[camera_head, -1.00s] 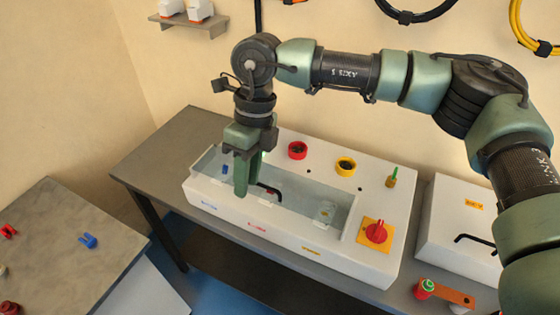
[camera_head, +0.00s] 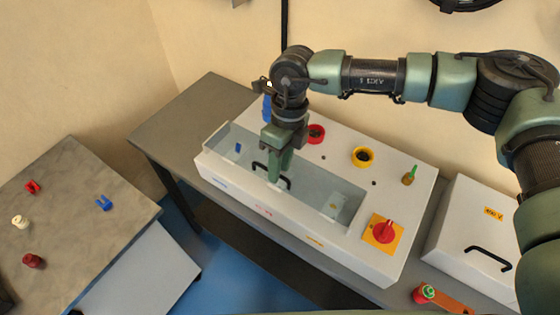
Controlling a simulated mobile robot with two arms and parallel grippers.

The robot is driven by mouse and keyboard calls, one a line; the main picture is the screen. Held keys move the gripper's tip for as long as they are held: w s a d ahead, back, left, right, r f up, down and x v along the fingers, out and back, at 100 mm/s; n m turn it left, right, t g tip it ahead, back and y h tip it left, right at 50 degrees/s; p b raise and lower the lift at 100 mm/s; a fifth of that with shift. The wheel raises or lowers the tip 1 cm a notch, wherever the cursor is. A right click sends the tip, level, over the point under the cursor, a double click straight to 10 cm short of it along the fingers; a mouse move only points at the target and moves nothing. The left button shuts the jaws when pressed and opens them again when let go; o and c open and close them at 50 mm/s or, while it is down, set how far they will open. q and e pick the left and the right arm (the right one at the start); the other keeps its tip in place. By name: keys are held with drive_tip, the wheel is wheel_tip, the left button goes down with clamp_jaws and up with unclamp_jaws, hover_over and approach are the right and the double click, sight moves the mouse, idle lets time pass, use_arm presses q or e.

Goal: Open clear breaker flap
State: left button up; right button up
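The white box (camera_head: 300,232) stands on the grey bench, with a clear flap (camera_head: 314,193) over its long recess. The flap appears to lie flat and has a black handle (camera_head: 257,170). My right gripper (camera_head: 276,178) points down over the flap at the handle. Its fingers overlap part of the handle, and I cannot tell whether they touch or hold it. The finger gap is not clear from this angle. A small blue part (camera_head: 238,148) shows at the left end of the recess. My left gripper is not in view.
Red (camera_head: 316,133) and yellow (camera_head: 363,156) rings, a green-handled piece (camera_head: 409,176) and a red rotary knob (camera_head: 384,231) sit on the box top. A second white box (camera_head: 478,238) stands right. A side table (camera_head: 75,205) at left holds small coloured parts.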

drive_tip(key=shift+a, duration=0.1)
clamp_jaws()
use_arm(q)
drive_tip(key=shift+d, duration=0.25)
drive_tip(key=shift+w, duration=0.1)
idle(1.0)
